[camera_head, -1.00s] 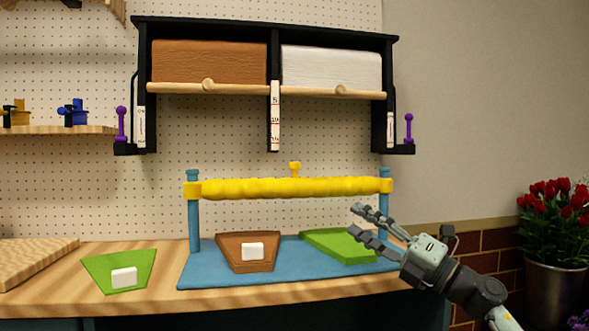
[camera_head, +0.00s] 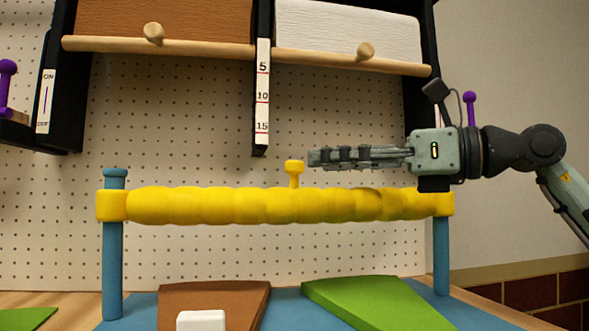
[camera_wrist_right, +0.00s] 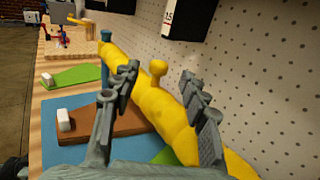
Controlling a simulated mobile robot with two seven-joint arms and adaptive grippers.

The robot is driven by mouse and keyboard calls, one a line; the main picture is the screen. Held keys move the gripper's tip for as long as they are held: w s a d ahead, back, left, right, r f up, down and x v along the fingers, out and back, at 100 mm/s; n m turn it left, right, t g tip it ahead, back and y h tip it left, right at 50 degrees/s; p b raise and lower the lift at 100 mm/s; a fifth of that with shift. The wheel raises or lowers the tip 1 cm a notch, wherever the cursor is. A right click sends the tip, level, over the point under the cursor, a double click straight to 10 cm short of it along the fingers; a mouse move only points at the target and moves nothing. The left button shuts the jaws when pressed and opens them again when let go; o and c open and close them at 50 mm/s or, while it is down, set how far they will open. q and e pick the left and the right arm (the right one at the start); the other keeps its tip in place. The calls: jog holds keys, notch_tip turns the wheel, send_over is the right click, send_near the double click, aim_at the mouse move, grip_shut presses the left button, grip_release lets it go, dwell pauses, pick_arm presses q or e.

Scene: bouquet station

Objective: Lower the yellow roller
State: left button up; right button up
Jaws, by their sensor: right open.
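The yellow roller (camera_head: 250,206) lies level between two blue posts, the left post (camera_head: 113,260) and the right post (camera_head: 441,255). A yellow knob (camera_head: 294,172) stands up from the roller's middle. My right gripper (camera_head: 316,158) is above the right half of the roller, pointing left, its fingertips just right of the knob. In the right wrist view, its open fingers (camera_wrist_right: 165,85) have the knob (camera_wrist_right: 157,70) between and beyond them. The fingers look empty. My left gripper is not in view.
Below the roller, a brown sheet (camera_head: 225,300) with a white block (camera_head: 201,320) and a green sheet (camera_head: 370,303) lie on the blue base (camera_head: 285,318). Above hangs a black rack (camera_head: 420,20) with wooden bars. The pegboard (camera_head: 200,115) is close behind.

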aim_at(294, 161)
jog(key=x, duration=0.6)
jog(key=shift+a, duration=0.2)
grip_shut()
